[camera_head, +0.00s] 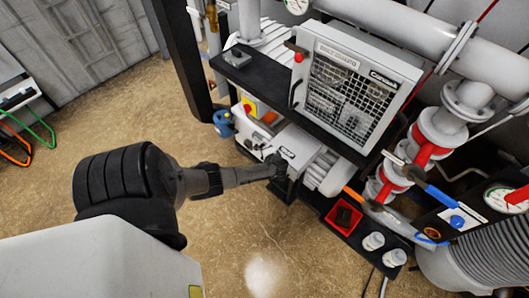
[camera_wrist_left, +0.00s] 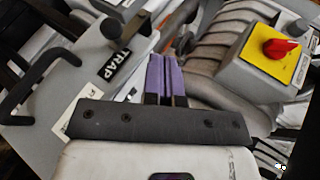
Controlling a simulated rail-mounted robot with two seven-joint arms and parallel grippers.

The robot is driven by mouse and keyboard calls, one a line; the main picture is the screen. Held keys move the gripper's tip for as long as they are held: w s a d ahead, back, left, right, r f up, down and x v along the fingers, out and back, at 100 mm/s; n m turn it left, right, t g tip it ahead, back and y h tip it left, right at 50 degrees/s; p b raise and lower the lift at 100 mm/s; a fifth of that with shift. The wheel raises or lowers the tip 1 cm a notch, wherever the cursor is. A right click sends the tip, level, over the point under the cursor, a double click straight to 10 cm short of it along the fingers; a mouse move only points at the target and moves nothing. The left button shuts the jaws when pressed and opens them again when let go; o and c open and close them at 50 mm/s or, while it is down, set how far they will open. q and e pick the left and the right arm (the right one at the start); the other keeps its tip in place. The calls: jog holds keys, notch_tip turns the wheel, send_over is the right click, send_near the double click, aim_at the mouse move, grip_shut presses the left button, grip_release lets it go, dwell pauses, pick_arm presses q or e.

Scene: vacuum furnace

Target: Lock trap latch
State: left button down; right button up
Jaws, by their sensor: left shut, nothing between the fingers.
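A grey box with a black TRAP label (camera_wrist_left: 115,65) fills the left of the left wrist view. A black round knob (camera_wrist_left: 113,27) stands beside the label, and a black bent handle (camera_wrist_left: 30,75) is further left. I cannot tell which part is the latch. My left gripper (camera_wrist_left: 167,78) has its purple-padded fingers together, empty, beside the box and right of the label. In the head view the left gripper (camera_head: 278,164) is at the front of the trap unit (camera_head: 294,148), partly covering it; contact is unclear. My right gripper is not in view.
A red knob on a yellow plate (camera_wrist_left: 275,48) is to the right in the wrist view, beside ribbed grey housing (camera_wrist_left: 215,45). A mesh-fronted belt guard (camera_head: 350,100) stands above the trap unit. A red tray (camera_head: 343,217) is on the right.

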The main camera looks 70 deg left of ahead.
pick_arm(q)
jog(key=f+p+v, duration=0.1)
jog(key=v, duration=0.8)
jog(key=shift+d, duration=0.45)
jog(key=w+d+r+m+t+h, duration=0.2)
jog(key=w+d+r+t+h, duration=0.15)
jog(key=d+r, duration=0.5)
jog(key=w+d+r+m+t+h, duration=0.1)
jog(key=w+d+r+t+h, duration=0.2)
jog(key=d+r, duration=0.55)
jog(key=s+d+r+h, duration=0.45)
jog(key=s+d, duration=0.35)
jog(key=d, duration=0.3)
jog(key=s+d+f+g, duration=0.2)
jog(key=s+f, duration=0.2)
jog(key=s, duration=0.7)
notch_tip(320, 180, up, 16)
jog(key=p, duration=1.6)
jog(key=shift+w+d+r+h, duration=0.2)
jog(key=shift+w+r+h, duration=0.1)
jog(key=shift+h, duration=0.1)
